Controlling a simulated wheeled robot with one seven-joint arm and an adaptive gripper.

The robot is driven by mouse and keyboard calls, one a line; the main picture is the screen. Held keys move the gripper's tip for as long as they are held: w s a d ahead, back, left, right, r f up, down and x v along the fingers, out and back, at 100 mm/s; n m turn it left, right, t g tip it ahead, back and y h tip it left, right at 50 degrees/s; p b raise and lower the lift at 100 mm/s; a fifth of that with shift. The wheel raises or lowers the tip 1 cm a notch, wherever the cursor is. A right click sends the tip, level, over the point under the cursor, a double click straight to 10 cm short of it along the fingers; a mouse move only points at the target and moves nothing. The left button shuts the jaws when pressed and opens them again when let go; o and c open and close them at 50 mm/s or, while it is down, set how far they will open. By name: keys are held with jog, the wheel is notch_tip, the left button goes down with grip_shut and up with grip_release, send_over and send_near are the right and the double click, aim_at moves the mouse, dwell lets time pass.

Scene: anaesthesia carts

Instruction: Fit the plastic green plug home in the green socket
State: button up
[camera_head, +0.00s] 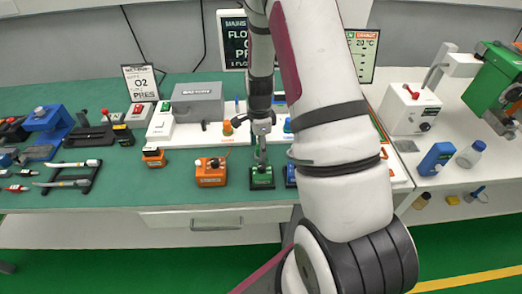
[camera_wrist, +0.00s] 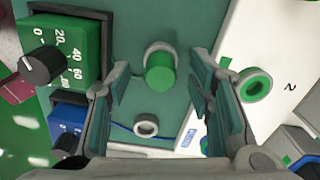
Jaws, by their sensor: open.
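The green plug (camera_wrist: 160,72) is a short green cylinder with a grey part at its far end, standing on the green bench mat. My gripper (camera_wrist: 159,86) is open, with one finger on each side of the plug and gaps visible between. The green socket (camera_wrist: 256,84) is a green ring on a white panel, right of my right finger in the wrist view. In the head view my gripper (camera_head: 262,128) points down over the bench behind a green block. I cannot make out the plug there, and my arm hides part of the white panel.
A green dial block (camera_wrist: 62,50) and a blue dial block (camera_wrist: 68,124) stand close left of my gripper. A grey ring-shaped part (camera_wrist: 146,126) lies near the plug. In the head view an orange block (camera_head: 211,174) and an orange plug-like piece (camera_head: 228,129) are to the left.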

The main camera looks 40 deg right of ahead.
jog(key=shift+f, duration=0.45)
grip_shut()
jog(key=shift+r, duration=0.15)
